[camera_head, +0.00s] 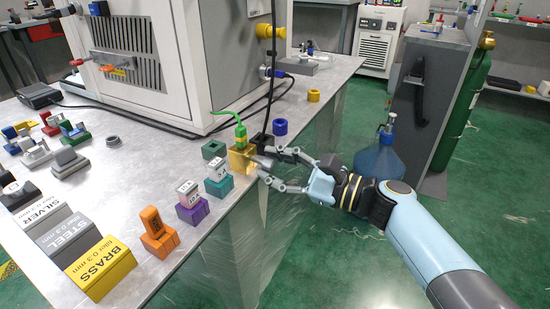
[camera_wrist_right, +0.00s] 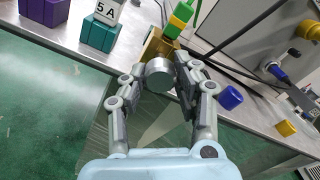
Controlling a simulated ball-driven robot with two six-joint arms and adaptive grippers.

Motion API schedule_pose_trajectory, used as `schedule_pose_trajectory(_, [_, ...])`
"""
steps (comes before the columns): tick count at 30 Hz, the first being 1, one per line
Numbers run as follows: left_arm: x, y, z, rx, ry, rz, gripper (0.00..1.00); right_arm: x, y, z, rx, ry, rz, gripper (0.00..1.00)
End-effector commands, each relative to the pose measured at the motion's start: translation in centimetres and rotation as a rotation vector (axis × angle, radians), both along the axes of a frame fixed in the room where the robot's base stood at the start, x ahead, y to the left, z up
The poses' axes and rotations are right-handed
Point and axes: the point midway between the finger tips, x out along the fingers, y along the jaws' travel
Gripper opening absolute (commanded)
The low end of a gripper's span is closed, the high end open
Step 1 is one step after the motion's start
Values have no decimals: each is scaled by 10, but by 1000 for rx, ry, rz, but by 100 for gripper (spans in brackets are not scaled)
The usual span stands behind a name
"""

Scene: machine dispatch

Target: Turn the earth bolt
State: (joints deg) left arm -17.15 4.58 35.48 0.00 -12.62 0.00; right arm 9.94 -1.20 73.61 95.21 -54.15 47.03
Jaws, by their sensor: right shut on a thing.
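The brass earth block (camera_head: 240,158) sits at the right edge of the metal table, with a green and yellow plug (camera_head: 240,133) standing in its top. In the right wrist view the earth bolt (camera_wrist_right: 159,75) is a round grey head on the near face of the brass block (camera_wrist_right: 156,47). My right gripper (camera_head: 270,161) reaches in from the right, and its fingers are shut on the bolt head, one on each side. The fingers partly hide the bolt in the head view. My left gripper is not in view.
A teal block (camera_head: 219,187), purple block (camera_head: 192,213) and orange block (camera_head: 159,241) stand left of the brass block. A dark green block (camera_head: 214,149) and blue ring (camera_head: 280,127) are close by. Black cables run behind. Open floor lies beyond the table edge.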

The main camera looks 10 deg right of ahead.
Motion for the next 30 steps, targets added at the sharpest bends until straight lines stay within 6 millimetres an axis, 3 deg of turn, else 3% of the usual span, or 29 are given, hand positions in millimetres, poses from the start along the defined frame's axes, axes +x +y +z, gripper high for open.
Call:
schedule_pose_trajectory(18, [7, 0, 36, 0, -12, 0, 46, -1, 0, 0, 329, 460, -2, 0])
schedule_pose_trajectory(30, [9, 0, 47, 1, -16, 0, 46, -2, 0, -2, 460, 640, -2, 0])
